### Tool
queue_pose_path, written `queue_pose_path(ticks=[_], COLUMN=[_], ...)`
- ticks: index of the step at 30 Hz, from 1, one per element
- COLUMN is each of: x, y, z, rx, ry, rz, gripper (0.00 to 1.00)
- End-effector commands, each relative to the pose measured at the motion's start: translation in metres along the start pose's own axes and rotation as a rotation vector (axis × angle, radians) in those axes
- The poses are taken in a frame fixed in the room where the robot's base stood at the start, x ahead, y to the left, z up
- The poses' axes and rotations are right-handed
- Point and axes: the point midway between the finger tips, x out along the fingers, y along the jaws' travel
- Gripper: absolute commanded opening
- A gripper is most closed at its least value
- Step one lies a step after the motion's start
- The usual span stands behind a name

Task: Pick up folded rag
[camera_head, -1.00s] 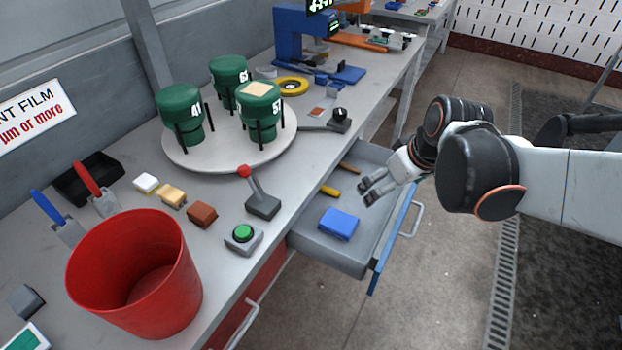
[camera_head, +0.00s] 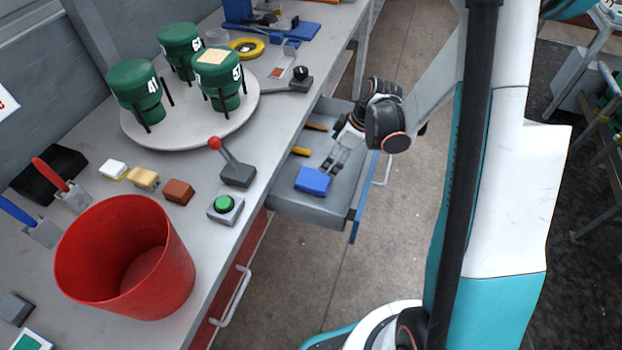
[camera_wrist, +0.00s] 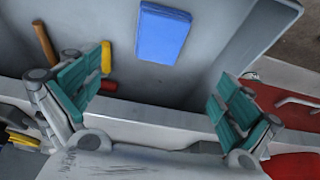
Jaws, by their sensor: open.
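The folded rag (camera_head: 313,181) is a blue rectangle lying flat in the open grey drawer (camera_head: 312,210), near the drawer's front left corner in the head view. In the wrist view the rag (camera_wrist: 163,33) lies at the top centre, beyond the fingertips. My gripper (camera_head: 335,165) hangs over the drawer right by the rag in the head view. In the wrist view my gripper (camera_wrist: 160,80) has its two green-padded fingers wide apart with nothing between them. Whether a fingertip touches the rag I cannot tell.
A yellow-handled tool (camera_head: 300,151) and a brown-handled tool (camera_head: 316,126) lie in the drawer beside the rag. On the bench stand a red bucket (camera_head: 75,260), a lever (camera_head: 236,172), a green button (camera_head: 224,204) and a turntable (camera_head: 135,132) with green cylinders.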

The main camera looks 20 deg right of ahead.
Motion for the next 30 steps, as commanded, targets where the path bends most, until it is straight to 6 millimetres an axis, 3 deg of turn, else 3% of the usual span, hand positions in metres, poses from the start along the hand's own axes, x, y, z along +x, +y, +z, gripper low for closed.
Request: queue_pose_path(ticks=[9, 20, 30], x=[0.06, 0.086, 0.13], y=[0.0, 0.0, 0.001], z=[0.001, 0.0, -0.001], rx=[-0.001, 0.001, 0.001], ry=[0.0, 0.0, -0.001], rz=[0.001, 0.001, 0.001], gripper=[0.98, 0.98, 0.98])
